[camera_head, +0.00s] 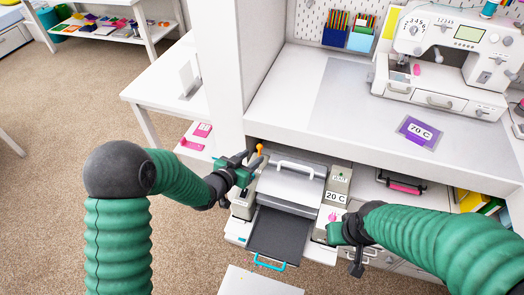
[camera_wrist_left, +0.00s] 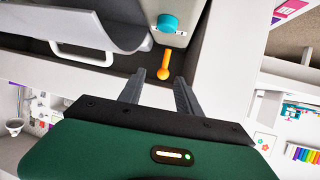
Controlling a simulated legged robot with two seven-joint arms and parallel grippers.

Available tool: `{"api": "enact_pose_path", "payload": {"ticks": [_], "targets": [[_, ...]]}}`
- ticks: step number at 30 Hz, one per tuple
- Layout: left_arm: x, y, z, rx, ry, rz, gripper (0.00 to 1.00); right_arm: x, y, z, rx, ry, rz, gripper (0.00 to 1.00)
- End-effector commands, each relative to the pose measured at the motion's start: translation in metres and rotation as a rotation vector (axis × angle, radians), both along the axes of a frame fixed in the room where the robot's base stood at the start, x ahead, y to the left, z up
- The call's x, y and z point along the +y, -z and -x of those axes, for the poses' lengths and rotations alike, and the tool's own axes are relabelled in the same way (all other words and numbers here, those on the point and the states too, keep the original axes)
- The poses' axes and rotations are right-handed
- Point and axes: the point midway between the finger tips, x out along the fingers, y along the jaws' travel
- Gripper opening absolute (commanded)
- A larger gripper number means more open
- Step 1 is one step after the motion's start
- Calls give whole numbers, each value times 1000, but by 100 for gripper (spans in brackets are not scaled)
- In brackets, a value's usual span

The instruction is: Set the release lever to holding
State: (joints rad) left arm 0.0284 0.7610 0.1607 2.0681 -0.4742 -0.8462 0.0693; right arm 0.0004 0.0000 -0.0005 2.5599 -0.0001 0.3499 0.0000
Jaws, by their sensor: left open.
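The release lever (camera_head: 260,148) is a small orange lever at the left side of the press-like machine (camera_head: 291,187) on the lower shelf. It also shows in the left wrist view (camera_wrist_left: 163,65), just past and between the fingertips. My left gripper (camera_head: 250,165) is open beside the lever, with a finger on either side of its line and nothing visibly held; I cannot tell whether they touch. A teal knob (camera_wrist_left: 168,23) sits on the machine near the lever.
A dark tray with a cyan handle (camera_head: 270,262) sticks out at the machine's front. A white display reads 20 C (camera_head: 335,197). The tabletop edge (camera_head: 400,146) overhangs the lower shelf, and a white post (camera_head: 215,60) stands left. A purple 70 C card (camera_head: 419,131) lies above.

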Motion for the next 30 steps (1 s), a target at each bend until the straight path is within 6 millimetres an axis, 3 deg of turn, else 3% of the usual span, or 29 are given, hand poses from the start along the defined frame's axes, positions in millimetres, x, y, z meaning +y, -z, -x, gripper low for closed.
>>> {"api": "enact_pose_path", "payload": {"ticks": [9,21,30], "targets": [[-31,29,-56,1,0,0,41,0,5,0,0,-1,0,33],[-37,32,-67,1,-2,-2,39,0,5,0,0,-1,0,33],[-36,32,-66,2,-2,-1,0,0,5,0,0,-1,0,33]]}}
